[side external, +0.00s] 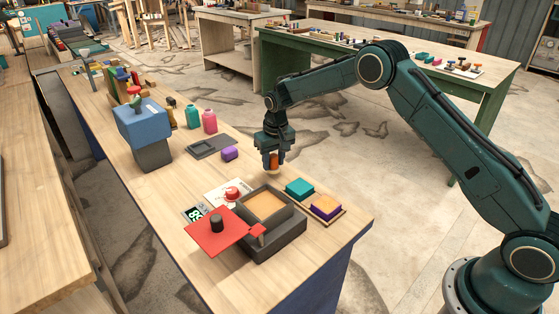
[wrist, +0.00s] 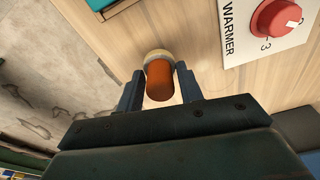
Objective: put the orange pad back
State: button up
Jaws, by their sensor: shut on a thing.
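My gripper (side external: 273,158) points down over the table beyond the dark box and is shut on a stamp-like piece (wrist: 160,80) with an orange-brown rounded handle and a pale base. In the wrist view the handle sits between both fingers (wrist: 159,88); in the side view the base is close to the tabletop, and I cannot tell if it touches. An orange-topped block with purple sides (side external: 326,206) sits on a thin wooden board (side external: 340,213) at the table's right edge. I cannot tell if its orange top is a separate pad. A teal block (side external: 299,187) is beside it.
The dark box (side external: 280,236) has a tan inside and a red lid (side external: 216,232) swung left. Pink (side external: 210,121) and teal bottles (side external: 193,117) stand farther back.

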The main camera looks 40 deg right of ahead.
aim_at(276, 157)
jog(key=shift+f, duration=1.05)
jog(key=shift+f, duration=0.15)
jog(key=o, duration=1)
jog(key=shift+c, duration=0.2)
jog(key=r, duration=0.7)
jog(key=s+r, duration=0.1)
jog(key=r, duration=0.2)
jog(key=shift+s+a+r, duration=0.1)
jog(key=shift+r, duration=0.3)
jog(key=shift+s+r, duration=0.1)
jog(key=shift+r, duration=0.65)
